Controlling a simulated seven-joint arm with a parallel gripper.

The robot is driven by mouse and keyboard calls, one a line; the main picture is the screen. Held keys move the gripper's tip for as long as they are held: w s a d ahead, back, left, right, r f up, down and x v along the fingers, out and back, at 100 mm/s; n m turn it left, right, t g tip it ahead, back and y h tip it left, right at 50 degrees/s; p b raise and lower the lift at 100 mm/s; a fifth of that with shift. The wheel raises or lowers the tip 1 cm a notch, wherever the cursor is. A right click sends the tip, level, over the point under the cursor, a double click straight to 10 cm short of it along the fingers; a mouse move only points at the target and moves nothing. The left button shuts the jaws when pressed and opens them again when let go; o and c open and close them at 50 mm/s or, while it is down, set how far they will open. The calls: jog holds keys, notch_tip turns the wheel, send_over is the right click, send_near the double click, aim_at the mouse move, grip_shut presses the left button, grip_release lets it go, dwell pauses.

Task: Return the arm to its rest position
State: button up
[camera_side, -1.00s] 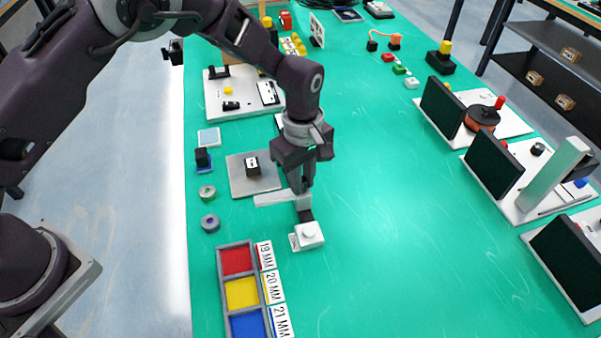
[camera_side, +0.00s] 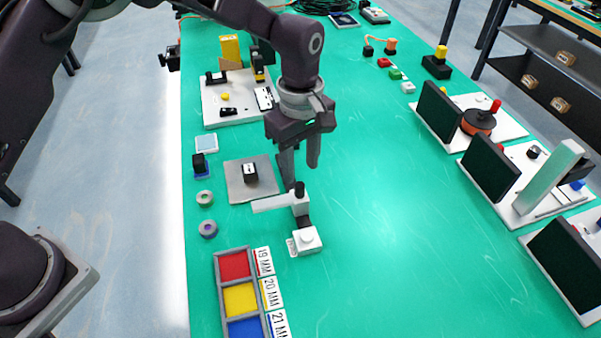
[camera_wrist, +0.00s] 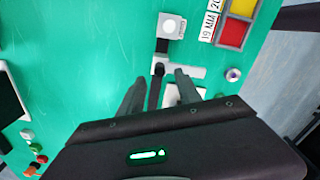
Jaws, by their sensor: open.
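My gripper (camera_side: 301,178) hangs fingers down over the middle left of the green table. Its two fingers are apart with nothing between them. In the wrist view my gripper (camera_wrist: 160,84) also shows both fingers spread. Just below the fingertips stands a small device with a light grey bar (camera_side: 272,203), a black upright piece (camera_side: 299,190) and a white block with a round knob (camera_side: 306,240). In the wrist view the white block (camera_wrist: 171,27) and the black piece (camera_wrist: 158,70) lie past the fingertips. The fingers look clear of the device.
A grey plate (camera_side: 240,187) with a small black-and-white block lies to the left. A tray with red, yellow and blue compartments (camera_side: 216,268) is in front. A white board (camera_side: 212,110) with parts stands behind. Dark panels (camera_side: 490,167) line the right side. The table's centre right is clear.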

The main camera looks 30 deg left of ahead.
dwell(0.3)
jog(key=s+a+r+m+t+h, duration=0.1)
jog(key=s+a+r+m, duration=0.1)
jog(key=s+a+r, duration=0.3)
jog(key=s+a+r+m+t, duration=0.1)
jog(key=s+a+r+m, duration=0.15)
jog(key=r, duration=0.45)
jog(key=s+a+r+m+h, duration=0.1)
jog(key=s+a+r+m, duration=0.2)
jog(key=r, duration=0.4)
jog(key=s+a+m+t+y, duration=0.2)
jog(key=s+a+m, duration=0.4)
jog(key=s, duration=1)
jog(key=shift+a+f+t, duration=0.15)
jog(key=shift+a+t, duration=0.65)
jog(key=shift+a, duration=0.25)
